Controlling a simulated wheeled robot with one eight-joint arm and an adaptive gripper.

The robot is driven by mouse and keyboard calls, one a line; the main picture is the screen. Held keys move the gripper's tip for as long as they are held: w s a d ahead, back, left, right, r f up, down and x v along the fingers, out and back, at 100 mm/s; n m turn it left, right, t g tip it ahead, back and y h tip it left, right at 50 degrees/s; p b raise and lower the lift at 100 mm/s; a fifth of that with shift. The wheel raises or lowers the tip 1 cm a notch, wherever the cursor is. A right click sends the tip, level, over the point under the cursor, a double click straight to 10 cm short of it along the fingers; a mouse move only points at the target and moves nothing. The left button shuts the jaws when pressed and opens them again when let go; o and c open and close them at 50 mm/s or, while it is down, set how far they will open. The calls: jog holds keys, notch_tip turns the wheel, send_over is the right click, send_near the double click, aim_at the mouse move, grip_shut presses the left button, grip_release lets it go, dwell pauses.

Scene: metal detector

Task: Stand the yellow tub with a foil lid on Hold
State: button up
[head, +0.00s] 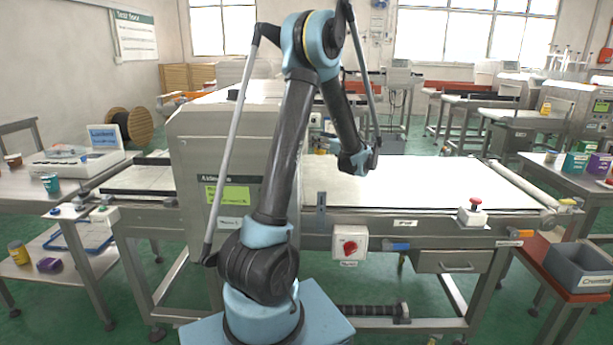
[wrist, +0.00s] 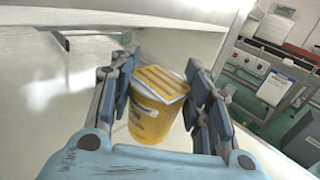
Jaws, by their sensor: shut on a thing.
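In the head view my gripper (head: 356,160) is over the pale belt (head: 430,185), right of the detector housing, and the tub is not clear there. I cannot read any label as Hold.
The grey detector housing (head: 215,145) stands left of the arm. A red button box (head: 473,213) is at the belt's front edge. A grey bin (head: 582,268) is on a red stand at the right. Another yellow tub (head: 18,253) is on the left lower shelf. The belt's right half is clear.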

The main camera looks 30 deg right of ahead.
jog(key=shift+w, duration=0.2)
jog(key=shift+s, duration=0.1)
jog(key=s+d, duration=0.3)
jog(key=s, duration=0.2)
send_over(331, 178)
notch_tip(331, 178, down, 4)
jog(key=shift+w+d+f, duration=0.1)
jog(key=shift+f, duration=1.35)
jog(key=shift+w+f, duration=0.1)
jog(key=shift+f, duration=1.35)
jog(key=o, duration=1.2)
jog(key=shift+f, duration=0.1)
jog(key=shift+s, duration=0.1)
